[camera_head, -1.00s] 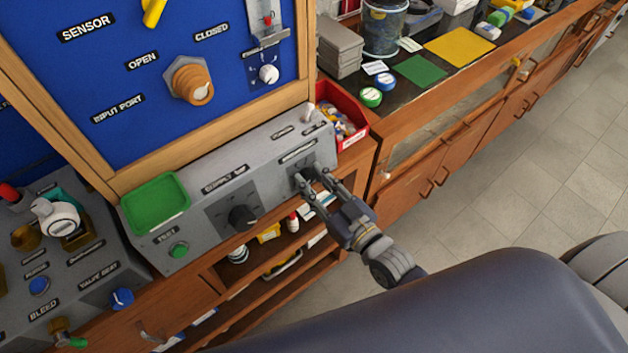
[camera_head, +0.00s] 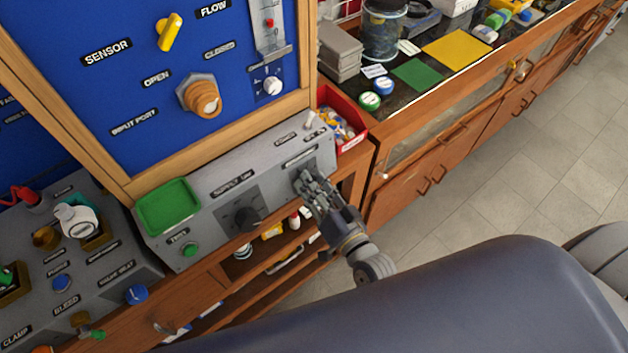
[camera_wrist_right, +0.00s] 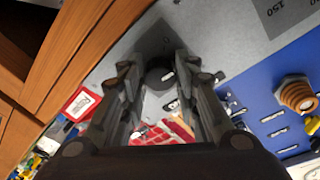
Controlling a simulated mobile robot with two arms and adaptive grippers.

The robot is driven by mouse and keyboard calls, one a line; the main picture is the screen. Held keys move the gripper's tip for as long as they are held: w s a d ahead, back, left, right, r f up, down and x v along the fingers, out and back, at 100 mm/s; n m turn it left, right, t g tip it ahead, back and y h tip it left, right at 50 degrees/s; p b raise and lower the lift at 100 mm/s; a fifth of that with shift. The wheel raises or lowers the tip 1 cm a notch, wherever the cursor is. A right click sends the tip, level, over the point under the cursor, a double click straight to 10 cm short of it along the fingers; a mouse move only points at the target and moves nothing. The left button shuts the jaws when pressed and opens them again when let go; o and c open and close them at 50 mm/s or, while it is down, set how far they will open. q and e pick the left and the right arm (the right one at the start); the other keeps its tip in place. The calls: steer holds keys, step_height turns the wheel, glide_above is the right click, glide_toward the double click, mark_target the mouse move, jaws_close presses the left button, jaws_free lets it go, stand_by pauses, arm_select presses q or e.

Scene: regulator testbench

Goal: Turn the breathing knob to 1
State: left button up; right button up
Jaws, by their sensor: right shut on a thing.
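The breathing knob is a dark round knob on a dark square plate at the right end of the sloping grey console (camera_head: 213,185). In the head view my right gripper (camera_head: 307,181) reaches it from the lower right and mostly covers it. In the right wrist view the knob (camera_wrist_right: 158,78) sits between the two fingers of my right gripper (camera_wrist_right: 160,85), which is shut on it. The knob's pointer and the number it stands at cannot be read. My left gripper is not in view.
A black supply knob (camera_head: 241,217), a green button (camera_head: 190,249) and a green tray (camera_head: 168,206) are on the console to the left. A red bin (camera_head: 343,118) stands close to its right end. A blue panel (camera_head: 130,90) rises behind. Open shelves lie below.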

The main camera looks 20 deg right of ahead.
steer(key=shift+r+m+p, duration=0.15)
steer(key=shift+m+p, duration=0.15)
steer(key=shift+m, duration=0.5)
steer(key=shift+h, duration=0.4)
steer(key=o, duration=1.1)
steer(key=shift+c, duration=0.2)
steer(key=s+d, duration=0.2)
steer(key=s, duration=0.9)
steer(key=shift+s+d+r, duration=0.2)
steer(key=shift+s+r, duration=0.1)
steer(key=shift+s, duration=0.05)
